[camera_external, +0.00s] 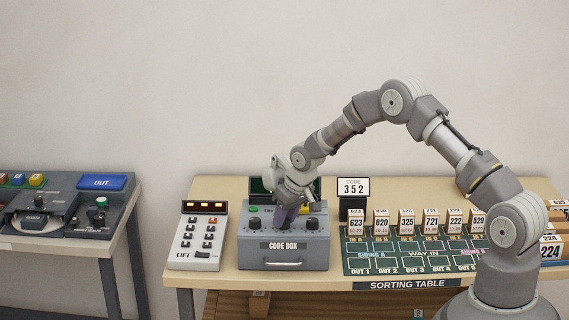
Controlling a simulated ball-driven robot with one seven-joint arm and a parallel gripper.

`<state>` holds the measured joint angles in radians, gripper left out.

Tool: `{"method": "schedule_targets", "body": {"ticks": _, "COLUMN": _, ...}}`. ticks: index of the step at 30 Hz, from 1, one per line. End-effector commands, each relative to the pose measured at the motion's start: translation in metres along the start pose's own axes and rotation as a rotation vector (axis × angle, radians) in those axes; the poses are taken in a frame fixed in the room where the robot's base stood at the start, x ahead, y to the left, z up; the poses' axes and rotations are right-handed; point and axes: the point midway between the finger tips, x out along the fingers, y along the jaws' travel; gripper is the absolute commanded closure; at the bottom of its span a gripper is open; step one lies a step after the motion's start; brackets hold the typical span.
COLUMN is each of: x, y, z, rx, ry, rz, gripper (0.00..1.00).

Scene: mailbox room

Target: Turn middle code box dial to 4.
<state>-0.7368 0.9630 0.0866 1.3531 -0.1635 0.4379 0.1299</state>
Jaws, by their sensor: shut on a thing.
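The grey code box (283,257) stands on the sorting table with its name plate on the front. Dark dials sit on its top face, with the left dial (255,222) and the right dial (312,224) in plain view. My gripper (284,218) points down at the middle of the box and is shut on the middle dial, which the fingers mostly hide. The number the middle dial points to cannot be read.
A lift keypad (198,236) stands left of the box. Several numbered parcels (407,222) stand in a row on the green sorting mat (410,262) to the right. A separate grey console (60,207) is at far left. The space above the table's left side is clear.

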Motion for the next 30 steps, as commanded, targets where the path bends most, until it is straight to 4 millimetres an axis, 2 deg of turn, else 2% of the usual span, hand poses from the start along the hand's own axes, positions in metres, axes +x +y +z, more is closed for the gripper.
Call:
{"method": "schedule_targets", "body": {"ticks": 15, "x": 0.0001, "y": 0.0033, "z": -0.0012, "rx": -0.403, "ry": 0.001, "rz": -0.169, "gripper": 0.96}}
{"method": "schedule_targets", "body": {"ticks": 30, "x": 0.0005, "y": 0.0038, "z": -0.0016, "rx": -0.566, "ry": 0.001, "rz": -0.234, "gripper": 0.96}}
